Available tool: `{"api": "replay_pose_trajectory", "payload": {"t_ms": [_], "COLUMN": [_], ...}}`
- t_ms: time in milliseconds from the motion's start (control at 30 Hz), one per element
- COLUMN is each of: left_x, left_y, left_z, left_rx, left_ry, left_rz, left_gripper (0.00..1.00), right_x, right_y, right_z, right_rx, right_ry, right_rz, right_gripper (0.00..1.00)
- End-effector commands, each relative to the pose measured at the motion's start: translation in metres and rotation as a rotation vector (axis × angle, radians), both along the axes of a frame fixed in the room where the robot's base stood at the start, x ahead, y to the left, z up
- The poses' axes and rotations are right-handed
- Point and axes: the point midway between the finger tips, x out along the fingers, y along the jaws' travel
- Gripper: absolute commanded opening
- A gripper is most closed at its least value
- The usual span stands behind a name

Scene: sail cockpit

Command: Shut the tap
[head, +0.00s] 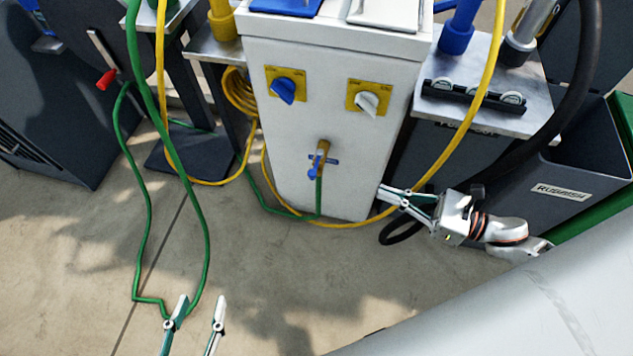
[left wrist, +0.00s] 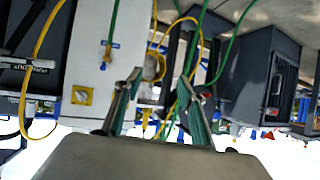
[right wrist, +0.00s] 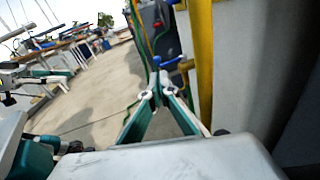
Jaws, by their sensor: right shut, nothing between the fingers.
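The tap (head: 322,148) has a brass body and a blue cross handle (head: 312,160). It sits low on the front of the white pedestal (head: 280,150), with a green hose running down from it. It also shows in the left wrist view (left wrist: 105,52). My right gripper (head: 383,193) is shut and empty, right of the tap and lower, by the pedestal's right edge. In the right wrist view its tips (right wrist: 157,80) meet, with the blue handle (right wrist: 174,63) just beyond. I cannot tell the gap. My left gripper (head: 200,303) is open and empty, low and left of the pedestal.
A yellow hose (head: 470,125) crosses near my right gripper and shows close up in its wrist view (right wrist: 202,60). A blue knob (head: 284,90) and a white knob (head: 367,101) sit above the tap. A rubbish bin (head: 560,180) stands right. Floor in front is clear.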

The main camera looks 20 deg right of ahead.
Motion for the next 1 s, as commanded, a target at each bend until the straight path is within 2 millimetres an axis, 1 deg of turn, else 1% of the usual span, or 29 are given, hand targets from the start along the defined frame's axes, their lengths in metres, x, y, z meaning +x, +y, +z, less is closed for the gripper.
{"api": "replay_pose_trajectory", "payload": {"t_ms": [33,67,200,567,667,767,1000], "left_x": [-0.002,-0.002,-0.001,0.000,0.000,-0.001,-0.001], "left_y": [0.000,-0.001,-0.001,-0.001,-0.001,-0.002,-0.003], "left_z": [-0.005,-0.005,-0.003,-0.002,-0.002,-0.003,-0.003], "left_rx": [-0.003,-0.003,-0.005,-0.005,-0.006,-0.010,-0.016], "left_ry": [0.010,0.009,0.005,0.003,0.004,0.005,0.005], "left_rz": [0.000,0.000,0.000,0.001,0.001,0.001,0.002], "left_gripper": [0.40,0.40,0.40,0.40,0.40,0.40,0.40], "right_x": [-0.003,-0.003,-0.003,-0.001,0.005,0.015,0.048], "right_y": [-0.001,-0.001,-0.001,0.002,0.008,0.018,0.053], "right_z": [-0.008,-0.009,-0.008,-0.006,-0.007,-0.008,-0.011], "right_rx": [-0.027,-0.040,-0.067,-0.066,-0.067,-0.066,-0.065], "right_ry": [-0.013,-0.026,-0.058,-0.060,-0.061,-0.061,-0.062], "right_rz": [0.016,0.024,0.041,0.041,0.041,0.042,0.042], "right_gripper": [0.00,0.00,0.00,0.00,0.00,0.00,0.00]}}
